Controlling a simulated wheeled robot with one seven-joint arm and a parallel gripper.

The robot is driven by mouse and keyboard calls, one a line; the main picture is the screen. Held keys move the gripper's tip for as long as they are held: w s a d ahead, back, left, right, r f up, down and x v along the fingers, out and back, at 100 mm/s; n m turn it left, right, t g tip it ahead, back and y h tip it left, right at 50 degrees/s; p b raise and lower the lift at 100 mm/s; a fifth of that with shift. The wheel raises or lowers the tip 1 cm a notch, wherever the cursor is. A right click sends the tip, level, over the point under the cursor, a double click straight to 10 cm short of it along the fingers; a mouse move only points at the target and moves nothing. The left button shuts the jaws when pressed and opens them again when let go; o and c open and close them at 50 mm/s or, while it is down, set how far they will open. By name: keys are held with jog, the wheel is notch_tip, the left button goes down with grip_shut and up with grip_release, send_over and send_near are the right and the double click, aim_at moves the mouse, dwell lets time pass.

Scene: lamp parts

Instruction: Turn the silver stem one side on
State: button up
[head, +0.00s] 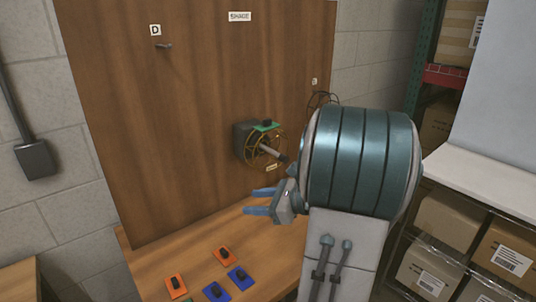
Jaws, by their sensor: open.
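The silver stem (269,150) sticks out from a grey box (243,143) on the upright wooden board, with a dark tip at its outer end. A yellow spoked ring (250,156) surrounds the stem, and a green piece (266,126) with a black knob sits at the top of the ring. My gripper (253,201) is open, its two blue fingers pointing left, below the stem and apart from it. Nothing shows between the fingers. My arm hides part of the board's right side.
Orange cards (177,287) and blue cards (238,278) with black knobs lie on the wooden table below. A small peg (163,45) sits under label D on the board. A dark ring (322,100) is partly hidden behind my arm. Shelves with cardboard boxes (448,220) stand at right.

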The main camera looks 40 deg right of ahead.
aim_at(283, 159)
jog(key=s+d+r+m+t+h, duration=0.1)
jog(key=d+m+t+h, duration=0.3)
jog(key=d, duration=0.5)
jog(key=s+d+r+m+t+h, duration=0.1)
jog(key=s+d+m+t+h, duration=0.1)
jog(key=d+m, duration=0.5)
jog(key=shift+n+h, duration=0.3)
jog(key=shift+n, duration=0.3)
jog(key=w+p, duration=0.1)
jog(key=w, duration=0.3)
jog(key=w+p, duration=0.1)
jog(key=w, duration=0.4)
jog(key=w+p, duration=0.1)
jog(key=w, duration=0.4)
jog(key=shift+d+p, duration=0.25)
jog(key=shift+p, duration=0.1)
jog(key=c, duration=1)
